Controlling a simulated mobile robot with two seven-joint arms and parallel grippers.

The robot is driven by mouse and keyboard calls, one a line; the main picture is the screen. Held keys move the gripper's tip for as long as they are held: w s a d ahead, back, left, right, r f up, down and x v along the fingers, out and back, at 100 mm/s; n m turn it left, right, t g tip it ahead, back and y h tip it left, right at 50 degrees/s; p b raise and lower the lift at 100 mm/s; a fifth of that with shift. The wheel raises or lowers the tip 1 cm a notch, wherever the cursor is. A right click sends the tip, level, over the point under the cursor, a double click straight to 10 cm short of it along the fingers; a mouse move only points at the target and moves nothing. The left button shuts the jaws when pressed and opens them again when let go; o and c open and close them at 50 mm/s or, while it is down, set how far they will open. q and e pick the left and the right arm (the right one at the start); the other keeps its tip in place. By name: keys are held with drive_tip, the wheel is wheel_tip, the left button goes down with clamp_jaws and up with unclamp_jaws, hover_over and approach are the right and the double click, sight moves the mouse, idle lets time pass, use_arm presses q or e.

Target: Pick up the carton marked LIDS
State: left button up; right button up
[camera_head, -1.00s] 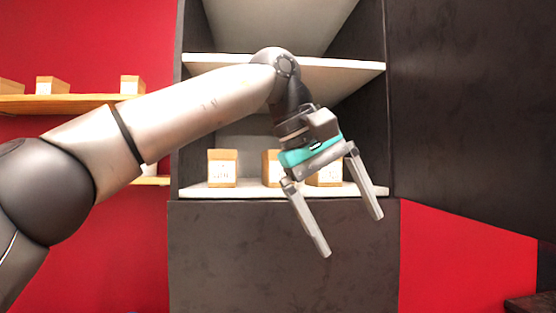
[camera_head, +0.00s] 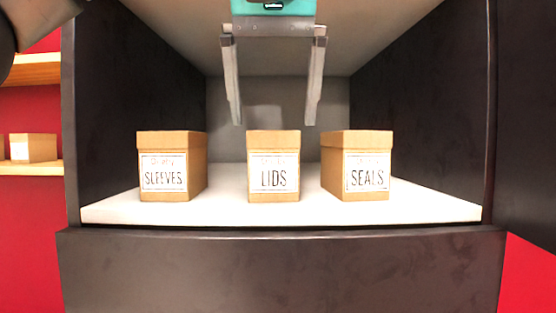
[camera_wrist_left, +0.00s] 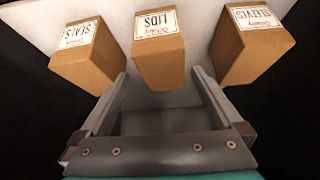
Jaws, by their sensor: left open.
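The carton marked LIDS (camera_head: 273,168) is a brown box with a white label. It stands upright in the middle of a white shelf, between two like cartons. My left gripper (camera_head: 272,122) is open and empty, pointing down, with its fingertips just above the LIDS carton's top in the head view. In the left wrist view the LIDS carton (camera_wrist_left: 160,58) lies ahead between the two fingertips (camera_wrist_left: 158,75), and no contact is visible. My right gripper is not in view.
The SLEEVES carton (camera_head: 172,167) stands to the left and the SEALS carton (camera_head: 357,167) to the right, with gaps between. Dark side walls (camera_head: 420,110) enclose the white shelf (camera_head: 230,212). Another carton (camera_head: 33,148) sits on a wooden shelf at far left.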

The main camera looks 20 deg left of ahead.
sight(272, 147)
use_arm(q)
drive_tip(key=shift+x, duration=0.95)
drive_tip(key=x, duration=0.5)
drive_tip(key=shift+a, duration=0.3)
drive_tip(key=shift+r, duration=0.1)
drive_tip(key=shift+c, duration=0.2)
drive_tip(key=c, duration=1.4)
drive_tip(key=shift+c, duration=0.2)
drive_tip(key=shift+d, duration=0.15)
